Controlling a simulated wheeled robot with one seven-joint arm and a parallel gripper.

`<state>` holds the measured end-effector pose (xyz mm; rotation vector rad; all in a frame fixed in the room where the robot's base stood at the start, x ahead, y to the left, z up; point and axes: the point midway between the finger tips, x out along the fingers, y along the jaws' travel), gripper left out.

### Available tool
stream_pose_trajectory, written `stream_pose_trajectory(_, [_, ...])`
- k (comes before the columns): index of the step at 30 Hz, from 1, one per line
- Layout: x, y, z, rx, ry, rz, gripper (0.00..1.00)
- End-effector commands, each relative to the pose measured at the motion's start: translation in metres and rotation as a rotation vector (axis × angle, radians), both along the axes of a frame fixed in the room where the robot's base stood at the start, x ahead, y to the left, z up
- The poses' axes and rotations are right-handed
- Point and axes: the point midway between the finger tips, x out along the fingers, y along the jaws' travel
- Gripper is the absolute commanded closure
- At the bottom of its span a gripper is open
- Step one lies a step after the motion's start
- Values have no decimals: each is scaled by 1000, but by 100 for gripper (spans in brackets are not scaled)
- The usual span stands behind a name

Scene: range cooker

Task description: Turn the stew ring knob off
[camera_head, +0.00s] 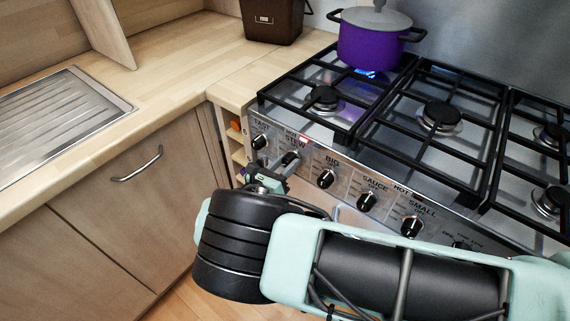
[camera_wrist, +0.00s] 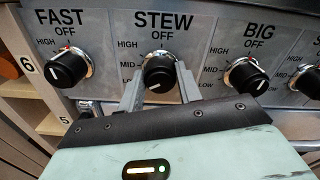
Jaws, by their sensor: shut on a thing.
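The stew knob (camera_wrist: 160,70) is a black round knob below the STEW label on the steel control panel (camera_head: 340,176). Its white line sits low on its face, pointing down and slightly left, towards the LOW side and away from the OFF mark above. My gripper (camera_wrist: 159,80) has one grey finger on each side of this knob and is shut on it. In the head view my gripper (camera_head: 284,165) reaches the panel at the STEW label and mostly hides the knob. A blue flame (camera_head: 365,73) burns under a purple pot (camera_head: 370,40) on the back left burner.
The fast knob (camera_wrist: 68,68) is close on the left and the big knob (camera_wrist: 246,77) on the right. The sauce knob (camera_head: 367,201) and small knob (camera_head: 411,227) lie further right. Black grates (camera_head: 440,140) cover the hob. A wooden worktop (camera_head: 150,85) adjoins the cooker.

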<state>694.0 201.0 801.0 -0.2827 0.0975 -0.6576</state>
Motion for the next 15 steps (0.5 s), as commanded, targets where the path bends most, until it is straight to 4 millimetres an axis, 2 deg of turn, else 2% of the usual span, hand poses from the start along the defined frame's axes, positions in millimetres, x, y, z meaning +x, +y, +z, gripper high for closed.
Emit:
stream_pose_trajectory(8, [-1,0,-2,66,-52,0,88])
stream_pose_trajectory(15, [-1,0,-3,211,-164,1,88])
